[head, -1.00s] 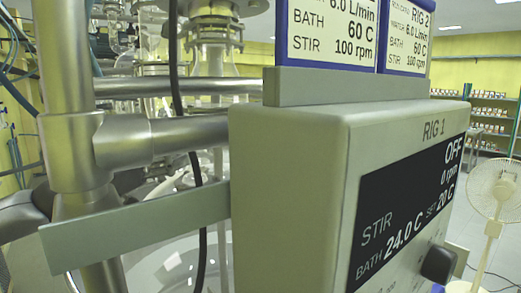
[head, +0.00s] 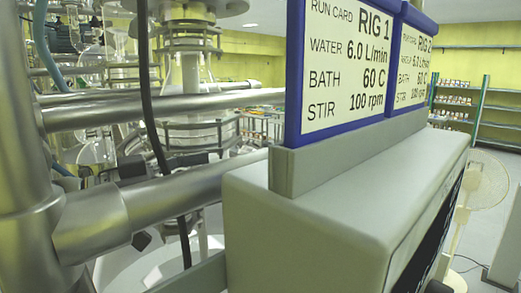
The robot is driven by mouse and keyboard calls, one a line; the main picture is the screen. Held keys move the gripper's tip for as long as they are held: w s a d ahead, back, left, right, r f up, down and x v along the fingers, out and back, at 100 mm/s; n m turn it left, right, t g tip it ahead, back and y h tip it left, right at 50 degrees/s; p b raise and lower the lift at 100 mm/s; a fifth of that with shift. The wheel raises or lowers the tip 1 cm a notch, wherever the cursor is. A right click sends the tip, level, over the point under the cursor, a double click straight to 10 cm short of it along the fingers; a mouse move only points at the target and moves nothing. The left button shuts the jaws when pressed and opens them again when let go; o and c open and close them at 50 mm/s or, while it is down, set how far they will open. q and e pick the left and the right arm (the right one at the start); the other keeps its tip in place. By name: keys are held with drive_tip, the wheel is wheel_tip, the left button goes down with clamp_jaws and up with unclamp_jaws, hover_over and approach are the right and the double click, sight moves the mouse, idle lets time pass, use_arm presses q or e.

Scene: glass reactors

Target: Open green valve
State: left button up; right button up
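No green valve can be made out in the head view. The rig 1 control box (head: 300,215) fills the lower right, seen from above its top, with its display face turned away at a steep angle. Steel frame tubes (head: 160,200) run across the left, with glass reactor parts (head: 190,75) behind them. Neither of my grippers is in view.
Two blue-framed run cards stand on the box: the RIG 1 card (head: 350,70) and the RIG 2 card (head: 412,62). A black cable (head: 147,90) hangs at the left. A fan (head: 478,185) and shelves (head: 480,115) stand at the right, with open floor near them.

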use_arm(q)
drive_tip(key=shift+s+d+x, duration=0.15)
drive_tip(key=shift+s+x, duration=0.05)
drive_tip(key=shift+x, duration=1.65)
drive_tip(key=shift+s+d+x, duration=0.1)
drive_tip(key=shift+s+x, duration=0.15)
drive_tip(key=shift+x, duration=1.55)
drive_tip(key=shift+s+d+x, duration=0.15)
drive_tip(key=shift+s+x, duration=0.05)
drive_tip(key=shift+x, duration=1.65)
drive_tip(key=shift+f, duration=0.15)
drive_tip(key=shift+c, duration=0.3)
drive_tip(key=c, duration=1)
